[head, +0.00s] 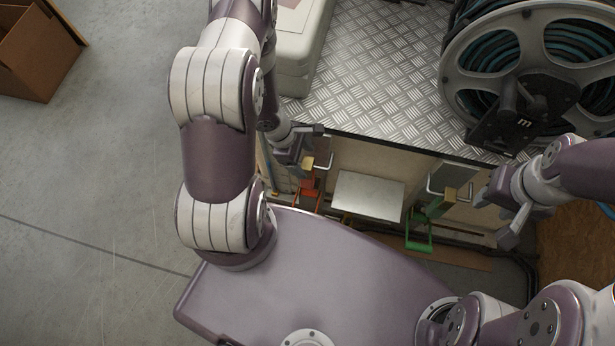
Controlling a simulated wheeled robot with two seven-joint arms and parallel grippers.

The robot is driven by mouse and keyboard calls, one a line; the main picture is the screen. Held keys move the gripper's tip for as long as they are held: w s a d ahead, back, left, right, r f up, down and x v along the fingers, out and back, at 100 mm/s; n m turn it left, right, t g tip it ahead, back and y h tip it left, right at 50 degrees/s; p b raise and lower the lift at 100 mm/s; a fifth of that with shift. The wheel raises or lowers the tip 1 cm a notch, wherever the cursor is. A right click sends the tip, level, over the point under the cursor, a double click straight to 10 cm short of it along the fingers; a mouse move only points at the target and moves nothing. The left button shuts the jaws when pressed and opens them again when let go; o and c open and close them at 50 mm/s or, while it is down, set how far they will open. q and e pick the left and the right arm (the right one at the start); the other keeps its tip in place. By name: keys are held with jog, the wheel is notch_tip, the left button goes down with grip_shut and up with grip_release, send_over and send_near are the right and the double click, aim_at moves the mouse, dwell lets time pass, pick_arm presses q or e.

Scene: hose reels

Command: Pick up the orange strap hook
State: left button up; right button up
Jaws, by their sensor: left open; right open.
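The orange strap hook (308,194) hangs on the front of the bench below its top edge, left of centre. A metal bracket and a small tan block sit just above it. My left gripper (307,144) is open just above and slightly left of the bracket, close to the hook and apparently empty. My arm hides part of the area to its left. My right gripper (497,212) is open and empty at the right, in front of the bench. It is well away from the orange hook.
A green strap hook (420,232) hangs farther right on a similar bracket. A pale panel (368,196) lies between the hooks. A large hose reel (530,70) and a light case (300,45) stand on the diamond-plate top (380,70). A cardboard box (40,50) is at far left.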

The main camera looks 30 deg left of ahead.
aim_at(307, 163)
pick_arm(q)
jog(key=x, duration=0.3)
jog(key=shift+d, duration=0.1)
grip_shut()
jog(key=shift+r, duration=0.1)
